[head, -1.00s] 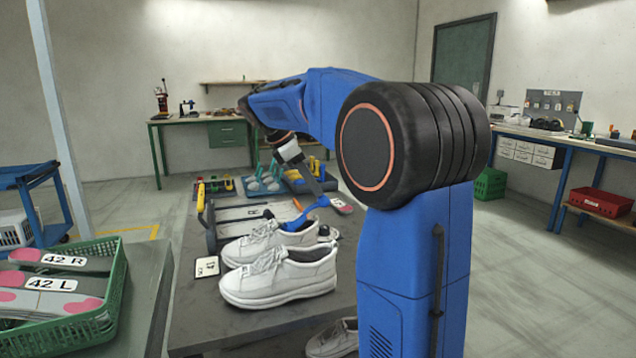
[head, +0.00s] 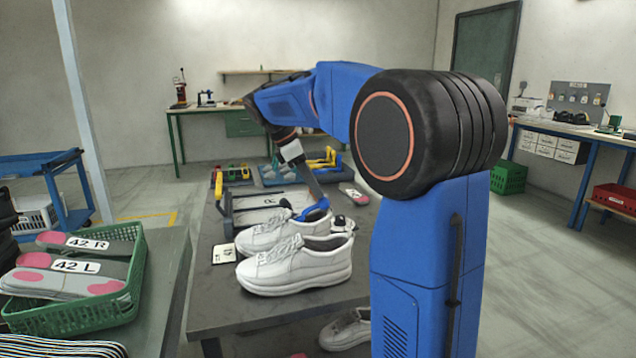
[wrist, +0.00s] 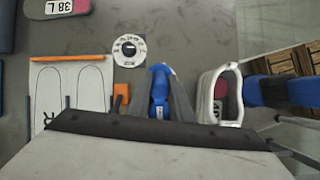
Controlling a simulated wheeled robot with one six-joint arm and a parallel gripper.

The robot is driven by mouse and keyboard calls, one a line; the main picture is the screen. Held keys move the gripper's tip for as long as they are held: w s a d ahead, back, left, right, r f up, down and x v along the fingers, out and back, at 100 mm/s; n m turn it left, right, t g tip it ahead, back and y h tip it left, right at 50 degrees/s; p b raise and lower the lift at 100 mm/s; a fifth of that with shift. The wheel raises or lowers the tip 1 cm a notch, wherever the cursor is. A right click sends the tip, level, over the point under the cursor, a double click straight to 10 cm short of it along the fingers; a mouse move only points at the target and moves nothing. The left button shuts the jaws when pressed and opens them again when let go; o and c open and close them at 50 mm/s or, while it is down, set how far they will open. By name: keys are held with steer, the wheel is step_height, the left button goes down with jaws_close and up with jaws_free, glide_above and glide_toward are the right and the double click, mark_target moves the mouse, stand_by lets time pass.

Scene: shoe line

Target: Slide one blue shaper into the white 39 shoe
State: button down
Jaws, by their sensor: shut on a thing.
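My gripper (head: 318,202) is shut on a blue shaper (head: 312,213), which also shows between the two fingers in the wrist view (wrist: 159,88). The shaper is at the opening of the farther white shoe (head: 262,236); how deep it sits is hidden. The nearer white shoe (head: 297,266) stands beside it, toward the camera. In the wrist view one white shoe (wrist: 231,102) lies right of the fingers, its opening showing a pink insole.
A marked card (head: 223,254) lies left of the shoes. A board with sole outlines (wrist: 88,85) and a round dial (wrist: 129,50) lie nearby. A green crate (head: 135,285) of insoles stands left. Blue and yellow holders (head: 300,172) stand behind.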

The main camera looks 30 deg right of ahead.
mark_target(321, 203)
steer(key=shift+a+f, duration=0.15)
steer(key=shift+f, duration=0.1)
steer(key=shift+s+d+f+t+y, duration=0.15)
steer(key=shift+d+f+y, duration=0.1)
steer(key=shift+f+y, duration=0.5)
steer(key=shift+d+f+t+y, duration=0.2)
steer(key=shift+f+y, duration=0.25)
steer(key=shift+f, duration=0.45)
steer(key=shift+s+d+f+t+y, duration=0.1)
steer(key=shift+d+f+y, duration=0.2)
steer(key=shift+f, duration=0.2)
steer(key=shift+w+d+f+t+y, duration=0.1)
steer(key=shift+d+f+t+y, duration=0.05)
steer(key=shift+f+y, duration=0.3)
steer(key=shift+s+d+f+t+y, duration=0.1)
steer(key=shift+d+f+y, duration=0.2)
steer(key=shift+f, duration=0.2)
steer(key=c, duration=1.5)
jaws_free()
steer(key=shift+c, duration=0.2)
steer(key=shift+r, duration=0.15)
